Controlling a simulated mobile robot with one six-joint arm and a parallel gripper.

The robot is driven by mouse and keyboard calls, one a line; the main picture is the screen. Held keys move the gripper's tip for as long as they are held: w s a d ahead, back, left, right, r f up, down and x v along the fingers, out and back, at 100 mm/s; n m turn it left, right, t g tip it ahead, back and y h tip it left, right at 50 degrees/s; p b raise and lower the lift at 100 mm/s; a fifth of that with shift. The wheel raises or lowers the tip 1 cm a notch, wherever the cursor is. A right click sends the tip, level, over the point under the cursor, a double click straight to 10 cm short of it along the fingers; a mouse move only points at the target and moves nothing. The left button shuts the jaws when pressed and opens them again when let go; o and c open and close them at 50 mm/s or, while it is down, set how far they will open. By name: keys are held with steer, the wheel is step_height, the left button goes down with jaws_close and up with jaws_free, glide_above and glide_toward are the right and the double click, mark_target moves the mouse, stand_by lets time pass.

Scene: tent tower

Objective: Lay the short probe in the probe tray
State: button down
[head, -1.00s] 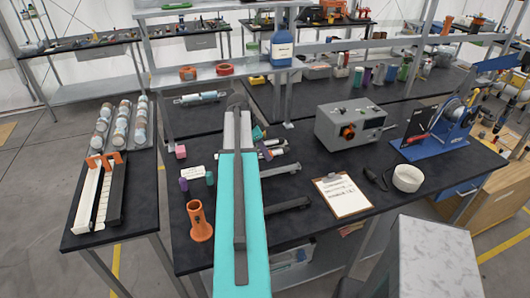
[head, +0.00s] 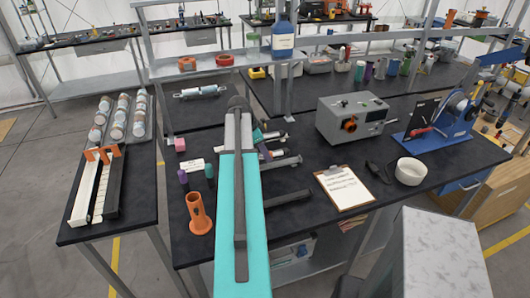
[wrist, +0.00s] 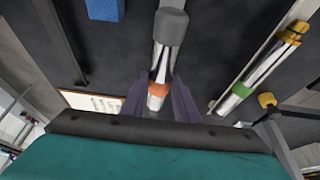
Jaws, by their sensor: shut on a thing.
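My gripper (wrist: 160,92) is shut on a short silver probe (wrist: 164,55) with a grey cap and an orange band. The purple-grey fingers stand on both sides of its banded end. In the head view, my arm hides most of the gripper and the held probe. A second silver probe (wrist: 265,65), with a yellow cap and green band, lies to the right, apart from the gripper. A long white and black tray (head: 84,200) with an orange bracket stands on the left table; I cannot tell if it is the probe tray.
An orange holder (head: 198,213) and small purple and green cylinders stand left of my arm. Grey rails (head: 288,200) lie to its right. A clipboard (head: 344,188), a grey instrument box (head: 352,120) and a white bowl (head: 410,171) are farther right. A rack of jars (head: 122,117) stands behind the tray.

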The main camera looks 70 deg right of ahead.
steer(key=shift+f+b, duration=0.95)
steer(key=shift+f, duration=0.8)
steer(key=shift+f, duration=0.35)
steer(key=c, duration=1.3)
jaws_free()
steer(key=shift+r+b, duration=0.1)
steer(key=shift+b, duration=0.2)
steer(key=shift+b+v, duration=1.9)
steer(key=shift+v, duration=4.9)
